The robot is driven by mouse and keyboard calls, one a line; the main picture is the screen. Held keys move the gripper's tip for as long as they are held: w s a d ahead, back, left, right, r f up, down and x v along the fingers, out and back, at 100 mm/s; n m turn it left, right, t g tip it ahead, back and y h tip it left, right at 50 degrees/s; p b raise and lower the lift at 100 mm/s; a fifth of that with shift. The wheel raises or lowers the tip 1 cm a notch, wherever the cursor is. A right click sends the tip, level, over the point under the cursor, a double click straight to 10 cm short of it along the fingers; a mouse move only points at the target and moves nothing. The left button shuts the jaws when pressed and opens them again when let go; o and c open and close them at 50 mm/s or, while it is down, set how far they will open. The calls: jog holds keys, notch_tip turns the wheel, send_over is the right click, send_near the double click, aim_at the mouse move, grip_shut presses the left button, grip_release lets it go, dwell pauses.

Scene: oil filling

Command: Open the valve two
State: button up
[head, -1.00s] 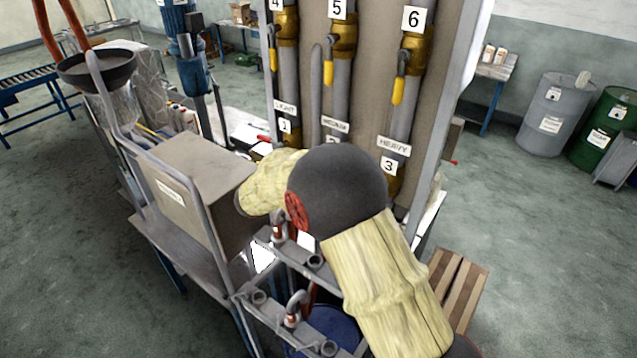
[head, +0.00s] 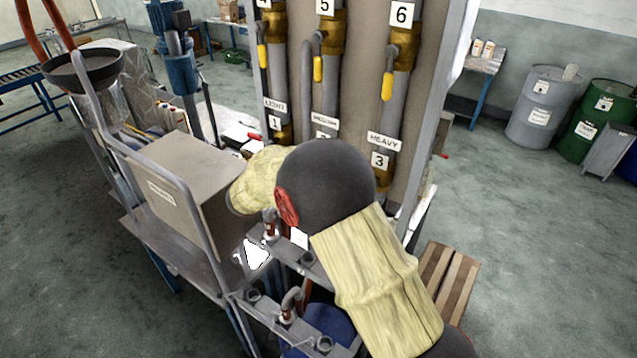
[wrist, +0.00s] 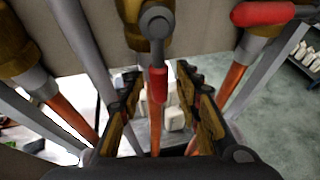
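The label for valve 2 (head: 322,135) shows only in part in the head view, above my arm's dark joint, which hides the valve below it. In the wrist view, a valve with a grey pivot and a red-sleeved handle (wrist: 157,85) is straight ahead, its handle hanging down. It appears to be valve two. My gripper (wrist: 160,98) is open, with one finger to the left and one to the right of this handle. Gaps show on both sides of it. My gripper is hidden in the head view.
A neighbouring red handle (wrist: 262,14) lies sideways at the wrist view's upper right. Brass valves with yellow handles 5 (head: 318,69) and 6 (head: 387,86) are higher on the panel. A grey box (head: 178,185) and a pipe frame stand left of my arm. Open floor lies right.

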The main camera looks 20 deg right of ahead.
jog(key=shift+a+r, duration=0.1)
jog(key=v, duration=1.1)
jog(key=shift+s+a, duration=0.2)
jog(key=shift+a, duration=0.1)
